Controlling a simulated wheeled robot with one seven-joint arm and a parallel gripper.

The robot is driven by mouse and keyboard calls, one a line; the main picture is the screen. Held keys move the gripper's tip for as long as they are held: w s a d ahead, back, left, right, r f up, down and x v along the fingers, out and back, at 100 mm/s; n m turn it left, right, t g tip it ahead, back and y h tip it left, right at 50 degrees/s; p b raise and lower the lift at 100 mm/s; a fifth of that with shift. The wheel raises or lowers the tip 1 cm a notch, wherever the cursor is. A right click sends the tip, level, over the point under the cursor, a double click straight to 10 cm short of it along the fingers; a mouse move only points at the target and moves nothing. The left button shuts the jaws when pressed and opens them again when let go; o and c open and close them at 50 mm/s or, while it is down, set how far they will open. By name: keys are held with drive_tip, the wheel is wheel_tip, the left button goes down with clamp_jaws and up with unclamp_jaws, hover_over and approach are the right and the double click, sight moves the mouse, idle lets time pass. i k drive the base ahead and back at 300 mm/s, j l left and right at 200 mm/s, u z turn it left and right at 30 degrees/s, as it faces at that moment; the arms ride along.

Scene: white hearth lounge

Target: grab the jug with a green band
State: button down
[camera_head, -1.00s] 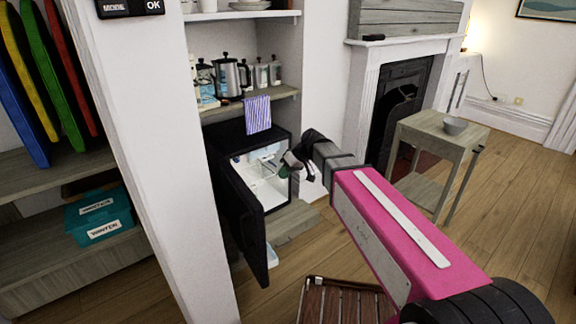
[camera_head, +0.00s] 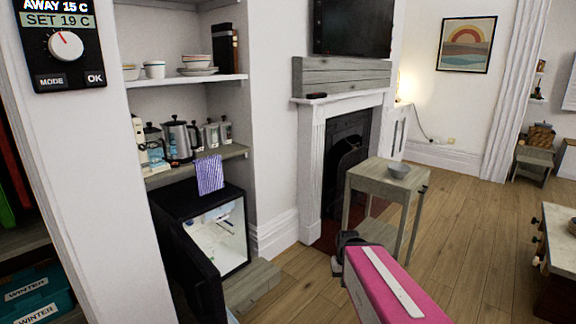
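I cannot make out a jug with a green band in the current view. The small black fridge (camera_head: 165,203) stands open in the alcove, with pale items inside too small to tell apart. My gripper (camera_head: 348,238) is in front of the fireplace, right of the fridge and apart from it. Its fingers face away and are largely hidden by my pink arm, so I cannot tell whether they are open, shut or holding anything.
A shelf above the fridge holds a steel kettle (camera_head: 180,140), a cafetière and canisters. A striped cloth (camera_head: 209,175) hangs from it. Floor (camera_head: 470,215) is clear to the right.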

sight(211, 257)
drive_tip(key=u, duration=1.15)
drive_tip(key=i+l, duration=0.15)
drive_tip(key=l, duration=0.2)
drive_tip(key=i+l, duration=0.1)
drive_tip(key=l, duration=0.3)
drive_tip(key=i+l, duration=0.15)
drive_tip(key=l, duration=0.2)
drive_tip(key=i+l, duration=0.1)
drive_tip(key=l, duration=0.3)
drive_tip(key=z, duration=0.05)
